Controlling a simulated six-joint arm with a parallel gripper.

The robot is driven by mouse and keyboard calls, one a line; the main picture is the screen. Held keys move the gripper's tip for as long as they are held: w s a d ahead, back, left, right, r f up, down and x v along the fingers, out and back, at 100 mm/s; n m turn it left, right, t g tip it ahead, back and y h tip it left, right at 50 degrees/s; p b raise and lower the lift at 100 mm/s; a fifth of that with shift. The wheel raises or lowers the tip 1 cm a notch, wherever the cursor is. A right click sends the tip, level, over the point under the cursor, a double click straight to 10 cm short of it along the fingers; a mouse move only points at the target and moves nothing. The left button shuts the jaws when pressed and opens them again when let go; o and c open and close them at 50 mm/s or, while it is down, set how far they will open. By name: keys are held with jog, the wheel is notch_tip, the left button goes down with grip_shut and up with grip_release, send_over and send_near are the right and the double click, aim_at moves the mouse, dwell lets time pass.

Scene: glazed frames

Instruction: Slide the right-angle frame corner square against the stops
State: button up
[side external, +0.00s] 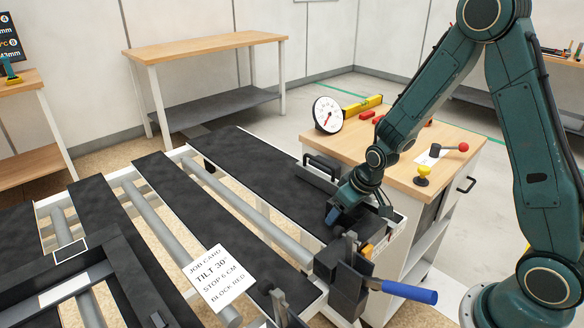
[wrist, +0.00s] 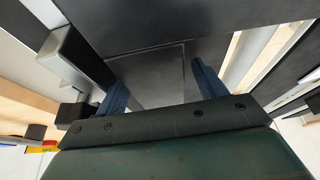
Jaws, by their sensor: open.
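My gripper (side external: 338,215) is low at the right end of the dark-topped bench; its blue fingers point down. In the wrist view my gripper (wrist: 155,85) has its two blue fingers wide apart, with a dark flat surface with thin seam lines between them. I cannot tell whether that surface is part of the frame corner. A dark right-angle frame piece (side external: 108,243) lies at the bench's lower left, well away from my gripper. Dark upright blocks (side external: 345,295), possibly stops, stand just in front of my gripper. A grey block (wrist: 72,50) is left of the fingers in the wrist view.
A blue-handled clamp (side external: 408,292) juts out at the front right. A job card (side external: 220,277) reading tilt 30°, stop 6 cm, block red lies on the bench. The wooden cabinet (side external: 385,158) behind holds a dial (side external: 328,115) and a yellow knob (side external: 423,171). Gaps separate the dark slats.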

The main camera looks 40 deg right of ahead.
jog(key=shift+r, duration=0.15)
jog(key=shift+s+r, duration=0.25)
jog(key=shift+r, duration=0.45)
jog(key=v, duration=1.2)
jog(key=shift+s, duration=0.15)
jog(key=s+a+r, duration=0.2)
jog(key=s+r, duration=0.3)
jog(key=s, duration=0.4)
jog(key=s+a+r+t, duration=0.1)
jog(key=s+a+r, duration=0.1)
jog(key=s+r, duration=0.4)
jog(key=s, duration=0.3)
jog(key=shift+a+r, duration=0.3)
jog(key=shift+r, duration=0.05)
